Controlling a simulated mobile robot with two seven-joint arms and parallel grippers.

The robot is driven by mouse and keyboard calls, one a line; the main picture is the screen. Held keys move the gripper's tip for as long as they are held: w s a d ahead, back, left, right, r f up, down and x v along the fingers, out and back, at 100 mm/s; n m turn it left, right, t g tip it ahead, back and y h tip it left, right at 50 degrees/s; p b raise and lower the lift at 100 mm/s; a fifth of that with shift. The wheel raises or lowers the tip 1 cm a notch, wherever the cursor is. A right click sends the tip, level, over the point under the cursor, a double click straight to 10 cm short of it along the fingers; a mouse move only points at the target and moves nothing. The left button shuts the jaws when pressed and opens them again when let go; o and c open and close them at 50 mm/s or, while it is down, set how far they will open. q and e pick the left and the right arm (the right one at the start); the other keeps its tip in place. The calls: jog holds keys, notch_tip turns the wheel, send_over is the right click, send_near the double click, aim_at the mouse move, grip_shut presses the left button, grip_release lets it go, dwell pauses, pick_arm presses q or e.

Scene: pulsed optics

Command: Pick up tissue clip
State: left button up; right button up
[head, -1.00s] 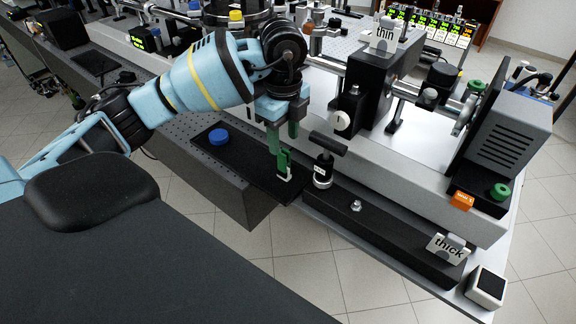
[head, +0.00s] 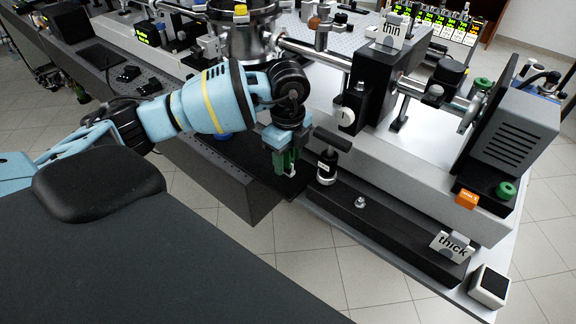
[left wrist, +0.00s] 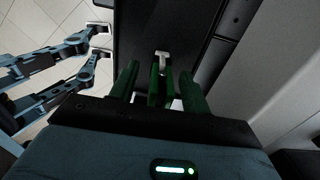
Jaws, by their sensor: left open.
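The tissue clip is a small green clip with a white part. In the left wrist view it stands upright, with the green clip (left wrist: 154,86) between my fingers and a white T-shaped piece (left wrist: 162,58) just beyond it. In the head view it is mostly hidden by the fingers; only a bit of white (head: 292,174) shows. My left gripper (head: 283,163) points down over the black tray's right end. Its green fingers are open, one on each side of the clip, with gaps still visible in the left wrist view (left wrist: 160,80). My right gripper is not in view.
The black tray (head: 240,157) carries a blue round thing (head: 222,136), partly hidden by my arm. A black-handled post (head: 328,160) stands close right of the gripper. A long black rail (head: 385,220) with a "thick" label (head: 451,246) runs right. Tiled floor lies in front.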

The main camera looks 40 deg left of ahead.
pick_arm(q)
jog(key=shift+c, duration=0.2)
grip_shut()
jog(key=shift+r, duration=0.15)
jog(key=shift+r, duration=0.6)
notch_tip(320, 180, up, 2)
jog(key=shift+r, duration=0.2)
jog(key=s+r, duration=0.1)
jog(key=s, duration=1.5)
jog(key=shift+a, duration=0.1)
